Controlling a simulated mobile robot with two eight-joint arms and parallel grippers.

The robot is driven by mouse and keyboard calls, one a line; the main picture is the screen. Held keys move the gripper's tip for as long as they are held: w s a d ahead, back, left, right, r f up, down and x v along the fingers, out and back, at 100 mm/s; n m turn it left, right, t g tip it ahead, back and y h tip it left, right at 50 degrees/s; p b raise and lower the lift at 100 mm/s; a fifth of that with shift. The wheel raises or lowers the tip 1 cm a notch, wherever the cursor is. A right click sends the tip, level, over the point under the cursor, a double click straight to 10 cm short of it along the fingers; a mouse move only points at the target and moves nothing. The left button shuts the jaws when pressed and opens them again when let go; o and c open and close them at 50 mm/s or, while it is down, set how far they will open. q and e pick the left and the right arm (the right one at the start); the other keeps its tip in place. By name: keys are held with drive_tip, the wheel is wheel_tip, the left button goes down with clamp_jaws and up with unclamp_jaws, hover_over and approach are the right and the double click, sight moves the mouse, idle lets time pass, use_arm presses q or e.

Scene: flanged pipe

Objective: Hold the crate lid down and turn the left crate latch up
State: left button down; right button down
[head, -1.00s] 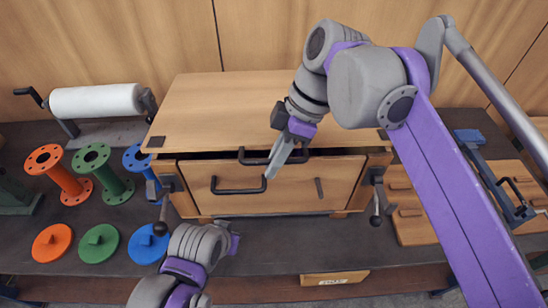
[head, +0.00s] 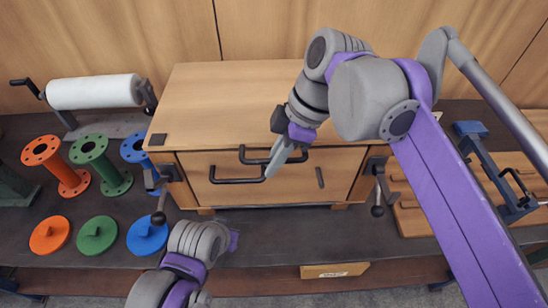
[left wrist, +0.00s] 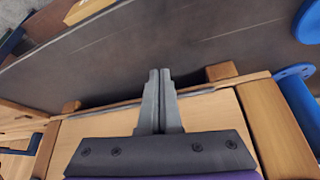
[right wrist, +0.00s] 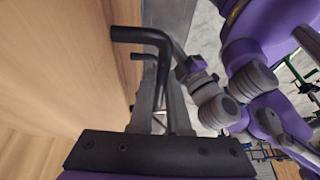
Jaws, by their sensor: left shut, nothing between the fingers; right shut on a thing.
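The wooden crate (head: 290,192) stands on the bench, and its lid (head: 235,90) lies down on it with no clear gap at the front. My right gripper (head: 278,160) is shut on the black lid handle (head: 250,158); the handle also shows between the fingers in the right wrist view (right wrist: 145,35). The left crate latch (head: 165,175) is at the crate's front left corner, its ball-ended lever (head: 158,217) hanging down. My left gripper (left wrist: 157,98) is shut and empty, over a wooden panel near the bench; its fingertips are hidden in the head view.
Orange (head: 58,165), green (head: 100,165) and blue (head: 137,152) flanged pipes stand left of the crate, with matching discs in front. A white roll (head: 95,91) is behind them. The right latch (head: 377,185) hangs down. A blue clamp-like tool (head: 495,170) is at right.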

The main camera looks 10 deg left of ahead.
use_arm(q)
drive_tip(key=c, duration=1.5)
unclamp_jaws()
drive_tip(key=shift+f, duration=0.15)
drive_tip(key=shift+c, duration=0.2)
drive_tip(key=o, duration=0.7)
drive_tip(key=shift+c, duration=0.2)
drive_tip(key=shift+s+a, duration=0.1)
drive_tip(key=shift+s, duration=0.05)
drive_tip(key=s+a+r+n+g+h, duration=0.1)
drive_tip(key=s+a+r+n+g, duration=0.3)
drive_tip(key=s, duration=0.3)
wheel_tip(320, 180, up, 25)
drive_tip(key=m+h, duration=0.1)
hover_over(160, 201)
drive_tip(key=a, duration=0.3)
drive_tip(key=shift+g, duration=0.4)
drive_tip(key=d+f, duration=0.1)
drive_tip(key=f, duration=0.6)
drive_tip(key=d+f, duration=0.1)
drive_tip(key=f, duration=0.3)
drive_tip(key=shift+s+d+f, duration=0.1)
drive_tip(key=shift+d+f, duration=0.05)
drive_tip(key=shift+d, duration=0.2)
